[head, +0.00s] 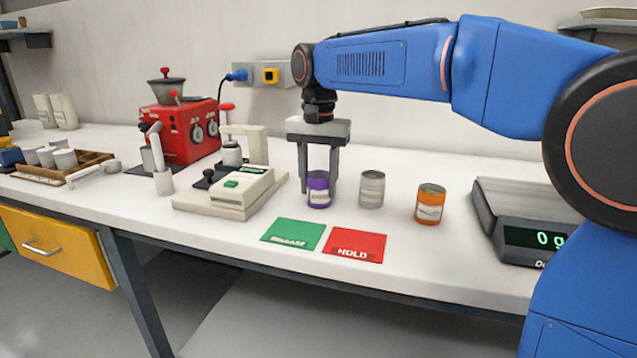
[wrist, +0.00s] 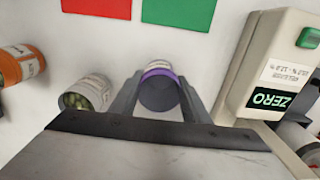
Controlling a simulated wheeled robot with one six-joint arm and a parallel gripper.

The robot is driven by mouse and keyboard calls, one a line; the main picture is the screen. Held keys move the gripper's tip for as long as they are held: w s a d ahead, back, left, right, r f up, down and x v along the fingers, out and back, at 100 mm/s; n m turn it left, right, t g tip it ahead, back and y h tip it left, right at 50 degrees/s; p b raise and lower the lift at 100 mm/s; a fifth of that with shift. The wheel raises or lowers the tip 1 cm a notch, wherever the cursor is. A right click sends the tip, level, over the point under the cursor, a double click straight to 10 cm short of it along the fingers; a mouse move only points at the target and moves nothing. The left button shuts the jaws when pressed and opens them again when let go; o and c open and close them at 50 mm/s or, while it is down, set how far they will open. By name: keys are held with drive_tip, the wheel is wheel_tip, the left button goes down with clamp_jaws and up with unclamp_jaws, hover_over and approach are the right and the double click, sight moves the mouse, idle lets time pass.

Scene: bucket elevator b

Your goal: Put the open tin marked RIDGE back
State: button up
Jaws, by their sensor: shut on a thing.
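Three tins stand in a row on the white counter. The purple tin (head: 318,190) is at the left of the row, with my gripper (head: 319,178) down over it and its fingers shut on its sides. The purple tin also shows between the fingers in the wrist view (wrist: 158,90). A grey-white tin (head: 371,189) stands just right of it; in the wrist view this tin (wrist: 86,93) is open, with greenish contents. An orange tin (head: 430,204) stands further right, and shows at the left edge in the wrist view (wrist: 20,65). I cannot read the names on the labels.
A green RELEASE mat (head: 293,235) and red HOLD mat (head: 355,246) lie bare in front of the tins. A beige device (head: 232,192) stands close left, and a scale (head: 525,220) reading 0 g stands right. A red machine (head: 188,130) and wooden tray (head: 78,170) are further left.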

drive_tip(key=shift+f, duration=0.1)
drive_tip(key=o, duration=1.5)
wheel_tip(320, 180, up, 12)
drive_tip(key=shift+s, duration=0.1)
